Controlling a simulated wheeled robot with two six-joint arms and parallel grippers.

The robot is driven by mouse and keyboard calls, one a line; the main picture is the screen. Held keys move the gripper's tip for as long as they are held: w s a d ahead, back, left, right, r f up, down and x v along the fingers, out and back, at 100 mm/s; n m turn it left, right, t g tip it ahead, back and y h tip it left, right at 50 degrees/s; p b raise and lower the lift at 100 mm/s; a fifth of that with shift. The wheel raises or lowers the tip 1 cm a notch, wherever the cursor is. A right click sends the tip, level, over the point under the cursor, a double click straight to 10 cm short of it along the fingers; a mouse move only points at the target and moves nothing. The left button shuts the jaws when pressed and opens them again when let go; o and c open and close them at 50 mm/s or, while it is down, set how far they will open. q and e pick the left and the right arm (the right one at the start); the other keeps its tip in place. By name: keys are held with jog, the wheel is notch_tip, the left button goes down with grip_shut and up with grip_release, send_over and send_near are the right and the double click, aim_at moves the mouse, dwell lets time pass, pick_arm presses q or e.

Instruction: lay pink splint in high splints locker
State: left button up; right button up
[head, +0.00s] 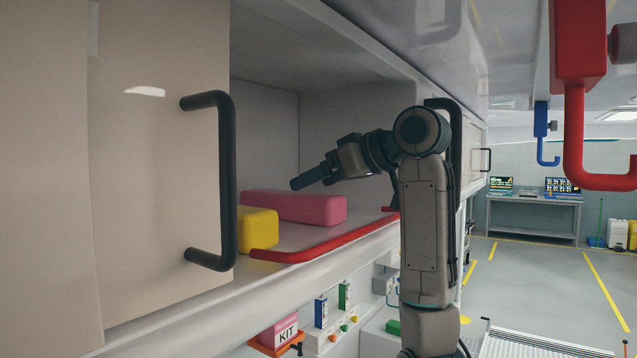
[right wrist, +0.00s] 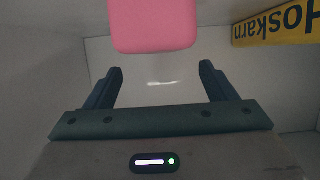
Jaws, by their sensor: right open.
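The pink splint (head: 300,207) lies flat on the floor of the open high splints locker (head: 345,97), behind its red front rail. My right gripper (head: 308,179) is inside the locker, above and apart from the splint. In the right wrist view the end of the pink splint (right wrist: 153,25) shows at the top, ahead of the fingers. The right gripper (right wrist: 160,70) is open with nothing between its fingers. My left gripper is not in view.
A yellow block (head: 258,228) lies left of the pink splint; a yellow lettered thing (right wrist: 280,24) shows in the right wrist view. A sliding door with a black handle (head: 226,180) covers the left. Red (head: 580,100) and blue (head: 541,135) hooks hang at right. A kit box (head: 285,333) sits below.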

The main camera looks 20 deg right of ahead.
jog(key=v, duration=1.1)
jog(key=shift+d, duration=0.2)
jog(key=shift+s, duration=0.2)
jog(key=shift+w+a, duration=0.1)
